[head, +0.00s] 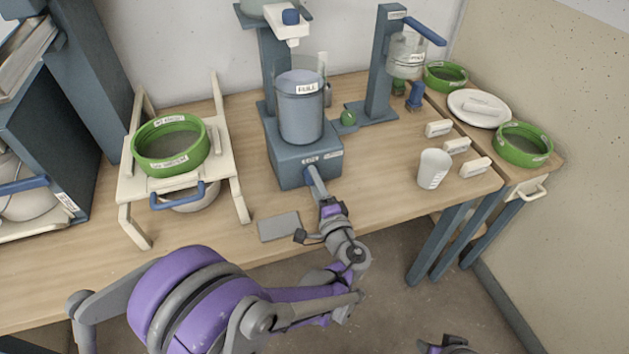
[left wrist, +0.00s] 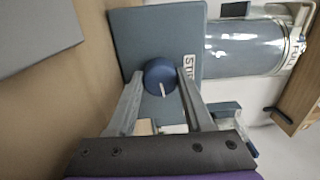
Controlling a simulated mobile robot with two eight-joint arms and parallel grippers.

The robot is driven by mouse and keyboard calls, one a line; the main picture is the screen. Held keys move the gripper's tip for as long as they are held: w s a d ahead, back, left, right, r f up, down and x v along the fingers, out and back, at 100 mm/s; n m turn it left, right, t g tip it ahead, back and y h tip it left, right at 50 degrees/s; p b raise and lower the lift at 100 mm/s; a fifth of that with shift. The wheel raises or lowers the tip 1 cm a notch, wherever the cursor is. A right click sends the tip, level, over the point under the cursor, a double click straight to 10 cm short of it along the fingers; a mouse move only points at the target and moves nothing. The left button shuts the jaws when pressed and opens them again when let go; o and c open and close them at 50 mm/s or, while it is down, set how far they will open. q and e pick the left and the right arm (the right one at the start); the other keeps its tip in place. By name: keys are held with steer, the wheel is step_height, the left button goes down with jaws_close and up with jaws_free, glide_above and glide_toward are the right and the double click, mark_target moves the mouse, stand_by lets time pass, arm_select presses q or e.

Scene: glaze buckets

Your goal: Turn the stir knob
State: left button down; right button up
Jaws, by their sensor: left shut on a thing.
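The stir knob (left wrist: 160,76) is a round dark blue knob with a white mark, on the front face of the blue-grey stirrer base (head: 306,160). My left gripper (head: 314,178) reaches this face from the front. In the left wrist view the two fingers of the left gripper (left wrist: 160,88) stand on either side of the knob, shut on it. In the head view the fingers hide the knob. A grey bucket (head: 301,110) labelled FULL stands upright on the base. A small purple and dark part of my right arm (head: 445,346) shows at the bottom edge.
A grey plate (head: 279,226) lies near the table's front edge. A green-rimmed sieve (head: 170,145) rests on a cream stand at left. A white cup (head: 433,168) and several labelled blocks are at right. The tabletop between base and cup is clear.

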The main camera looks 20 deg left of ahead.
arm_select(q)
steer(key=shift+n, duration=2.2)
steer(key=shift+c, duration=1.5)
jaws_free()
steer(key=v, duration=1.1)
steer(key=shift+p, duration=0.3)
steer(key=shift+w, duration=0.1)
